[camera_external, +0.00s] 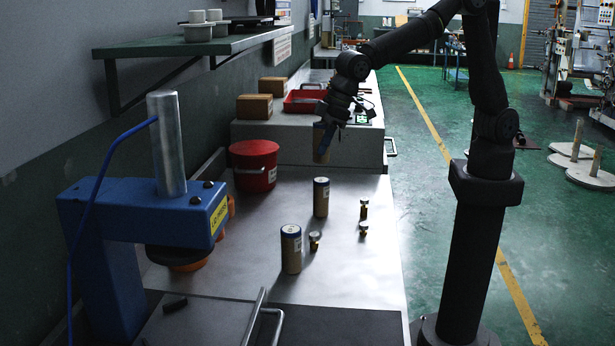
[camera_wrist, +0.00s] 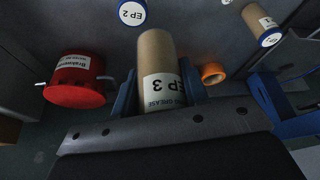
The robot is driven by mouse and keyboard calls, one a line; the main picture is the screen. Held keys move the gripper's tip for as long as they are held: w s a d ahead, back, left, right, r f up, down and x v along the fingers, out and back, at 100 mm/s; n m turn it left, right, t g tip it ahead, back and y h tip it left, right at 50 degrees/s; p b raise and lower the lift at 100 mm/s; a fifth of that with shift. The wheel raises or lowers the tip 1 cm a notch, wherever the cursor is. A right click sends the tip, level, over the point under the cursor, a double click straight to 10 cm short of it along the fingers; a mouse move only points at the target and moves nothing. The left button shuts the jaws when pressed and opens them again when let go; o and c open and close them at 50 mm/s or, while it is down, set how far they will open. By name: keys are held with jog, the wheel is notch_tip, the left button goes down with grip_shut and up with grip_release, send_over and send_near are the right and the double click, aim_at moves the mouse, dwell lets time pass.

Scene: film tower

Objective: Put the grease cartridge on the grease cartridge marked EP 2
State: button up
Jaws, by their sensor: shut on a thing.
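My gripper (camera_external: 328,128) is shut on a tan grease cartridge (camera_external: 321,155) and holds it upright above the far part of the bench. In the wrist view this cartridge (camera_wrist: 158,70) sits between the blue fingers, and its label reads EP 3. The cartridge marked EP 2 (camera_wrist: 132,12) shows at the top edge of the wrist view, mostly its round marked top. By its place near the bucket, it appears to be the standing cartridge (camera_external: 321,197) in the middle of the bench. The held cartridge is apart from it, farther back and higher.
Another cartridge (camera_external: 291,249) stands nearer, beside the blue press (camera_external: 140,215). Small brass fittings (camera_external: 363,228) stand close by. A red bucket (camera_external: 254,165) is at left, and a raised grey block (camera_external: 300,150) is behind. An orange object (camera_wrist: 213,73) lies near the press.

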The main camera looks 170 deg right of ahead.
jog(key=s+r+m, duration=0.1)
jog(key=s+r, duration=0.1)
jog(key=s, duration=0.5)
jog(key=s+r+m, duration=0.1)
jog(key=s+r, duration=0.2)
jog(key=s, duration=0.4)
send_over(321, 180)
jog(key=shift+g, duration=0.3)
jog(key=f, duration=0.7)
jog(key=shift+s+a, duration=0.1)
jog(key=shift+s, duration=0.1)
jog(key=shift+f, duration=2)
jog(key=shift+f, duration=0.2)
jog(key=o, duration=1.1)
jog(key=shift+c, duration=0.2)
jog(key=shift+r, duration=0.1)
jog(key=v, duration=1.2)
